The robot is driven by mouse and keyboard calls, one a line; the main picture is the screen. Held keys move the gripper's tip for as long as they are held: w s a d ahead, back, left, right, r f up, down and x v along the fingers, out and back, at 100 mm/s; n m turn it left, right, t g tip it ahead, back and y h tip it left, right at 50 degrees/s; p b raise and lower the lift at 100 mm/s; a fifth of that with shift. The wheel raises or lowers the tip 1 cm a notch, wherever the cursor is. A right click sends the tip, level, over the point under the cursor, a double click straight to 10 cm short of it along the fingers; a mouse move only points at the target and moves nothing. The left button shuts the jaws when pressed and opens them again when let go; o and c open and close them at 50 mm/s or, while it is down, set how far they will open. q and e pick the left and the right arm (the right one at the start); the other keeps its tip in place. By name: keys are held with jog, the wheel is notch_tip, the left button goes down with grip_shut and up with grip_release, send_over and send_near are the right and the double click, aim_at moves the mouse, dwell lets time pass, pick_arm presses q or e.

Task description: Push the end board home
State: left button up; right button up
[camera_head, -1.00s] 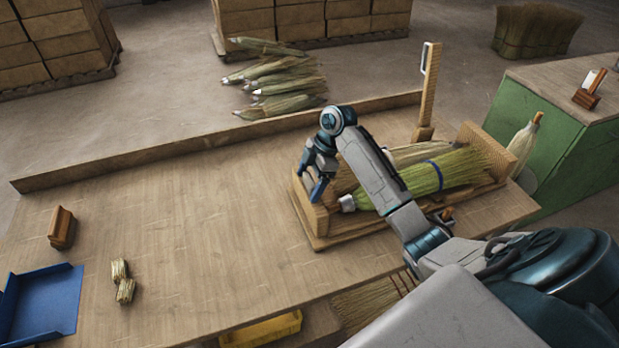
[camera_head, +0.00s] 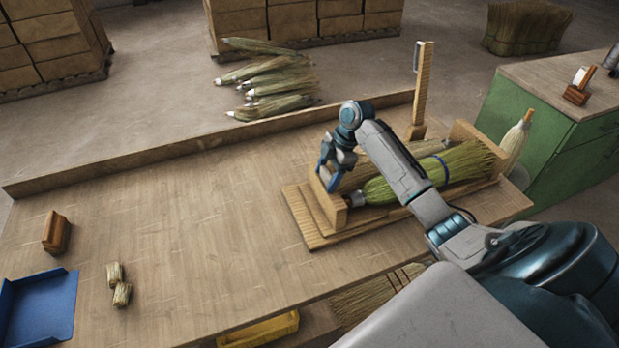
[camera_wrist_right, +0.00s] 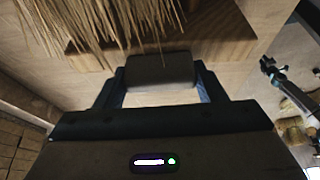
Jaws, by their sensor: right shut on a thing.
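A wooden cradle (camera_head: 300,221) lies on the bench, with an end board (camera_head: 331,207) standing upright near its left end. A bare strip of the cradle base shows left of the board. A green straw broom with a blue band (camera_head: 407,185) lies in the cradle, its metal cap against or very near the board's inner face. A paler bundle lies behind it, partly hidden by my arm. In the right wrist view, the gripper (camera_wrist_right: 160,93) fills the lower part, with straw (camera_wrist_right: 85,22) above.
A fixed board (camera_head: 476,147) closes the cradle's right end. An upright wooden post (camera_head: 421,92) stands behind it. The bench's middle is clear.

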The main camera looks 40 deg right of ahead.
jog(key=shift+s+d+r, duration=0.1)
jog(key=shift+s+d, duration=0.05)
jog(key=shift+d, duration=0.7)
jog(key=o, duration=1.1)
jog(key=shift+o, duration=1.4)
jog(key=shift+d, duration=0.15)
jog(key=shift+s, duration=0.1)
